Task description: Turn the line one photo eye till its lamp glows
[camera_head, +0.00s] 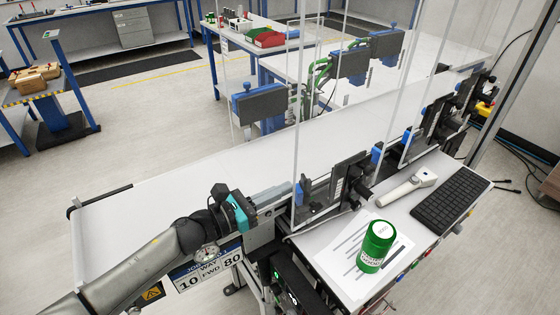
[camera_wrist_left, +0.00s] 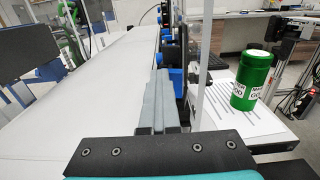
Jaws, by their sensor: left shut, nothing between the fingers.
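My left gripper (camera_head: 284,191) reaches in from the left over the near edge of the white belt, its grey fingers shut with nothing between them. In the left wrist view the closed fingers (camera_wrist_left: 158,82) point forward along the belt's side. Just ahead of the fingertips is a blue photo eye (camera_head: 299,193) beside a dark bracket. It also shows in the left wrist view (camera_wrist_left: 178,76), right of the fingertips; I cannot tell whether they touch. No label shows which eye is line one, and I cannot make out its lamp clearly. My right gripper is not in view.
Clear upright panels and more blue sensors (camera_head: 376,155) line the belt (camera_head: 150,205). On the right shelf are a green canister (camera_head: 375,250), a paper sheet (camera_head: 334,248), a handheld scanner (camera_head: 407,187) and a black keyboard (camera_head: 451,199). The near left belt is clear.

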